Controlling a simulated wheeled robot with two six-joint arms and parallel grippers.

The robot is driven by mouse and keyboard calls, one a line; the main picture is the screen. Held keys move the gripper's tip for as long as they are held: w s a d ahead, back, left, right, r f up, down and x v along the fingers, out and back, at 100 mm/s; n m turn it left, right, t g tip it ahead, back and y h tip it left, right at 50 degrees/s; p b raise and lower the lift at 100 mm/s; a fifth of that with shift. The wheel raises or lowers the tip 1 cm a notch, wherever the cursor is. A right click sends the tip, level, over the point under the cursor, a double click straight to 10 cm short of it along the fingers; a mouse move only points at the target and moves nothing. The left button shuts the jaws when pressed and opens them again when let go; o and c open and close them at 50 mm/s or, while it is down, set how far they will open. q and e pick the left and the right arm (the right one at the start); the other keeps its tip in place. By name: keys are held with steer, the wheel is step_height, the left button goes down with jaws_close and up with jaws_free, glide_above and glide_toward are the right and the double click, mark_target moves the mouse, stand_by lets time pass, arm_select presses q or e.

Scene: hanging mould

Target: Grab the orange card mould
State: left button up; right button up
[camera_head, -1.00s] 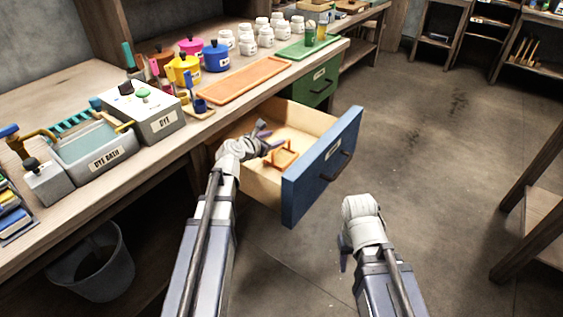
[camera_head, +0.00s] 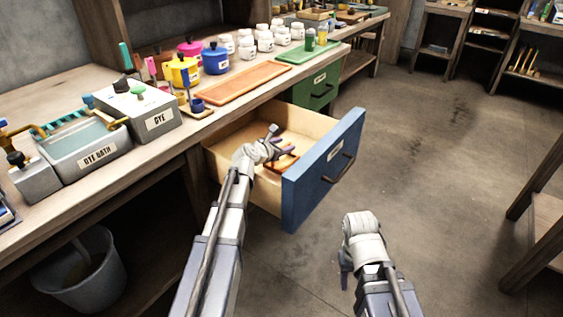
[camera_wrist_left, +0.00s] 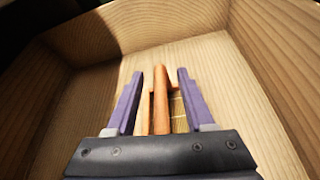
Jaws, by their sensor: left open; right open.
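The orange card mould (camera_head: 285,160) lies inside the open blue-fronted drawer (camera_head: 323,170), near its front. My left gripper (camera_head: 276,141) is inside the drawer, over the mould and partly hiding it. In the left wrist view, the orange mould (camera_wrist_left: 161,100) shows between the two open purple fingers of my left gripper (camera_wrist_left: 160,98). An upright orange bar stands between the fingers with gaps on both sides. My right gripper (camera_head: 345,270) is outside the drawer, low over the floor, and empty; its fingers are mostly hidden by the wrist.
The drawer's wooden walls (camera_wrist_left: 190,55) surround my left gripper. The workbench (camera_head: 170,147) carries a dye bath (camera_head: 85,143), a dye box (camera_head: 143,110), coloured pots, white jars and an orange tray (camera_head: 240,82). A bucket (camera_head: 85,280) stands below. Open floor lies to the right.

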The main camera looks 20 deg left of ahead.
arm_select(q)
steer(key=shift+w, duration=0.1)
steer(key=shift+c, duration=0.2)
jaws_close()
stand_by(1.1)
